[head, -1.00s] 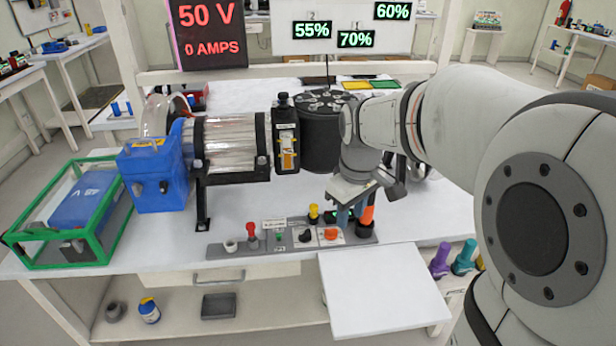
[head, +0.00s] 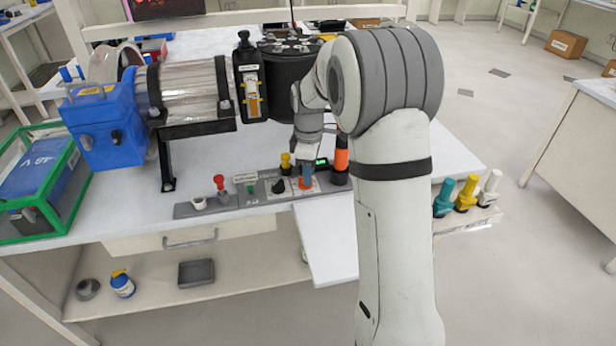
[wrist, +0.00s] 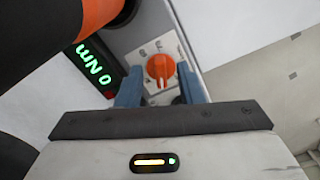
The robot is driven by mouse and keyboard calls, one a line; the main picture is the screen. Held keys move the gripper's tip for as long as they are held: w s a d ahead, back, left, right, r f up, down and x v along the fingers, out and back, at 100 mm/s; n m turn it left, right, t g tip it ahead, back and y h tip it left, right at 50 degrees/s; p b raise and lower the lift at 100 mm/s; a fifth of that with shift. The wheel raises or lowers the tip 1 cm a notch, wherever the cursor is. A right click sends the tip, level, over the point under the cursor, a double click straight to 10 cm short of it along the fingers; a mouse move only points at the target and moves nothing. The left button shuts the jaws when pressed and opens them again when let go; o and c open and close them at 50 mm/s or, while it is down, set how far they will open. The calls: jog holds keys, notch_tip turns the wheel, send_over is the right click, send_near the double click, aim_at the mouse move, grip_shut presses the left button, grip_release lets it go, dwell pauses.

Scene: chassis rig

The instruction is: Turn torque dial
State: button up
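The torque dial is a round orange knob on a light plate; it shows clearly in the wrist view (wrist: 160,69), and in the head view it is a small orange patch (head: 305,184) mostly hidden by my fingers. My gripper (head: 306,175) points down at the dial from above. In the wrist view its two blue fingers (wrist: 159,78) are apart, one on each side of the dial. A gap seems to show between fingers and knob. The display (wrist: 94,74) beside the dial reads 0 Nm in green.
The control panel (head: 240,196) along the table front also bears a red knob (head: 219,184), a black dial (head: 278,186) and a yellow knob (head: 286,163). A tall black and orange post (head: 341,156) stands close to the right of my gripper. A motor (head: 190,92) stands behind.

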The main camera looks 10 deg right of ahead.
jog(key=shift+f, duration=0.75)
grip_shut()
